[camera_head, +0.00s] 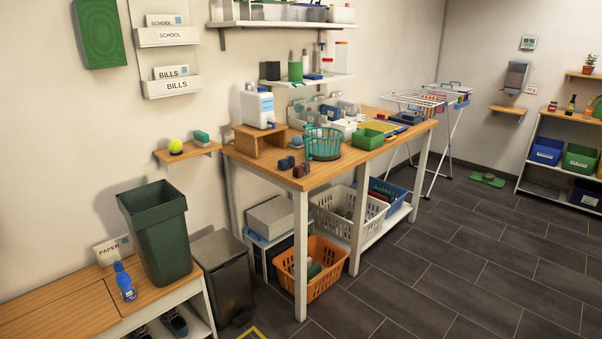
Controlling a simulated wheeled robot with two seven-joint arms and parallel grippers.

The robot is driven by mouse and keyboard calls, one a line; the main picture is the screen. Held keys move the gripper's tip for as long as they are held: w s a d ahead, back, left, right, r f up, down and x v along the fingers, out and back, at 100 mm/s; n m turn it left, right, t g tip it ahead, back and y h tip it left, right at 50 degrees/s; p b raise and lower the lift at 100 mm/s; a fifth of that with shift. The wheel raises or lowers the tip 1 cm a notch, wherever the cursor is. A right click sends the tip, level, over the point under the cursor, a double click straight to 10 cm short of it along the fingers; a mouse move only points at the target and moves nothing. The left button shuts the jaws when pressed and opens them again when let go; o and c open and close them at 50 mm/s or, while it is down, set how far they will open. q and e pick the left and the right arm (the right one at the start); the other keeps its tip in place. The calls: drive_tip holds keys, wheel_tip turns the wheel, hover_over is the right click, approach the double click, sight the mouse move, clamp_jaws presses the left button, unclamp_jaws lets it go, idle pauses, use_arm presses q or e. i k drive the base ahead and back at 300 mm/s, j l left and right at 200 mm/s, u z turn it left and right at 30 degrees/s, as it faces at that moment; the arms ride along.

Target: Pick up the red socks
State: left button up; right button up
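Two small rolled bundles that look like socks lie near the front corner of the wooden table. One is dark blue (286,163). The other is dark red (299,171) and sits just right of it, close to the table's front edge. They are too small to make out in detail. Neither of my grippers is in view.
A teal basket (323,144) stands right of the bundles, and a wooden riser (260,143) with a white jug is behind them. An orange basket (309,272) is under the table (345,165). A grey pedal bin (223,272) stands left. Tiled floor in front is clear.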

sight(299, 171)
drive_tip(key=i+j, duration=0.1)
drive_tip(key=j, duration=0.7)
drive_tip(key=i+j, duration=0.15)
drive_tip(key=j, duration=0.25)
drive_tip(key=i+j, duration=0.2)
drive_tip(key=i, duration=0.3)
drive_tip(key=i+j+u, duration=0.1)
drive_tip(key=i, duration=0.4)
drive_tip(key=j, duration=0.1)
